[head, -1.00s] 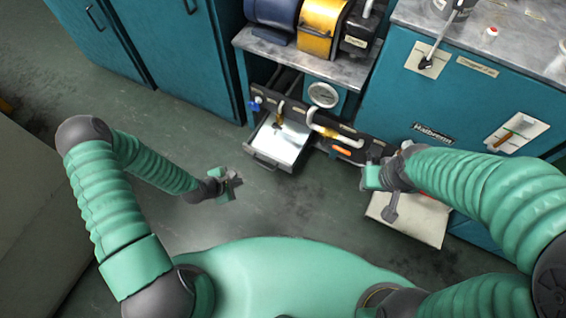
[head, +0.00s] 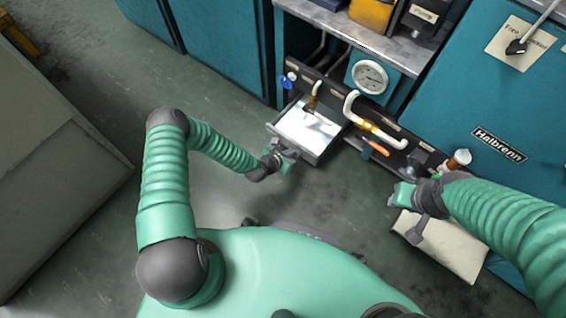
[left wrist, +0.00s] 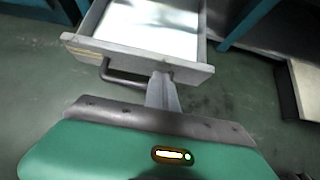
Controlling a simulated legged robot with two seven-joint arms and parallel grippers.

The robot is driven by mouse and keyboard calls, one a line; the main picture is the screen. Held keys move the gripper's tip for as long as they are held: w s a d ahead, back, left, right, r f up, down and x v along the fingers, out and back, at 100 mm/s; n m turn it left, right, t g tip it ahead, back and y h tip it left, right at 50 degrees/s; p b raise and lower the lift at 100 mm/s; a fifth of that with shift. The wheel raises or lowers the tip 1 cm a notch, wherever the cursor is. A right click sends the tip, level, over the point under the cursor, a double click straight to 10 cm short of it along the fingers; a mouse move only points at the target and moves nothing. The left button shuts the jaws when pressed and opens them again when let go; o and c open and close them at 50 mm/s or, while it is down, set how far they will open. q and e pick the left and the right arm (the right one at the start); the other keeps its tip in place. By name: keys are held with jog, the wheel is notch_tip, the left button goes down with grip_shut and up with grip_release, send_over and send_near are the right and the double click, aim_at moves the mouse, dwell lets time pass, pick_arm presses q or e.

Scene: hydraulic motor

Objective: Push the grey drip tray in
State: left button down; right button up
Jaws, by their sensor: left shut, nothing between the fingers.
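The grey drip tray (head: 310,128) sticks out from the lower front of the teal bench, under the pipes. Its bright inner floor and front wall also show in the left wrist view (left wrist: 138,50), with a dark bar handle (left wrist: 122,78) on the front. My left gripper (head: 287,157) is shut and empty, just in front of the tray's front wall. In the left wrist view the fingers (left wrist: 163,88) reach up to the front wall beside the handle's right end; I cannot tell if they touch. My right gripper (head: 394,196) is at the right, away from the tray; its fingers are unclear.
A pale open flap (head: 440,243) is below my right gripper. The floor left of the tray is clear.

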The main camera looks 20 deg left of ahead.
pick_arm(q)
jog(key=shift+w+d+f, duration=0.15)
jog(key=shift+w, duration=0.4)
jog(key=shift+w+d+r, duration=0.15)
jog(key=shift+w+r, duration=0.05)
jog(key=shift+w, duration=0.1)
pick_arm(e)
jog(key=shift+f, duration=0.5)
